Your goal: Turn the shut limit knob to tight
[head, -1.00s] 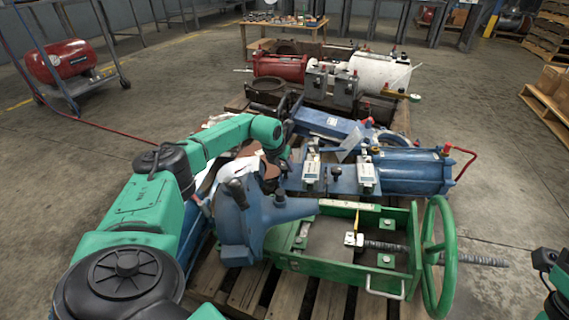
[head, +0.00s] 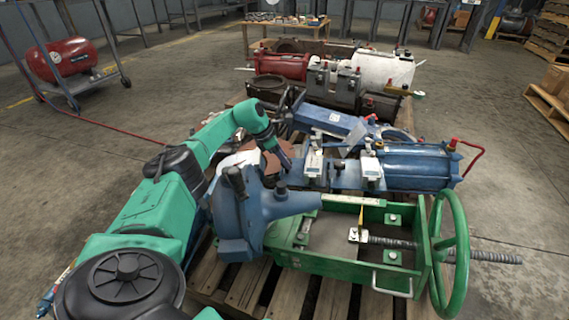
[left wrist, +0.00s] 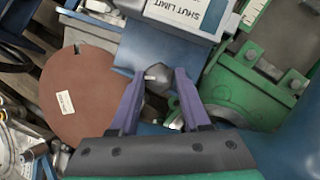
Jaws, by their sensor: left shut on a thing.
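The shut limit knob (left wrist: 158,80) is a dark grey knob with a short white mark on its left side, on a blue plate. In the left wrist view, my left gripper (left wrist: 158,88) has its two purple fingers on either side of the knob, shut on it. A white label reading SHUT LIMIT (left wrist: 185,14) is just beyond it. In the head view, my left gripper (head: 284,154) reaches down at the left end of the blue actuator, and I cannot make out the knob there. The knob's tight marking is not readable. My right gripper is not in view.
A brown disc (left wrist: 88,95) lies left of the knob. The green actuator frame (head: 335,270) with its handwheel (head: 449,255) stands in front. The blue cylinder (head: 415,168) is to the right. Open floor (head: 510,180) lies right of the pallet.

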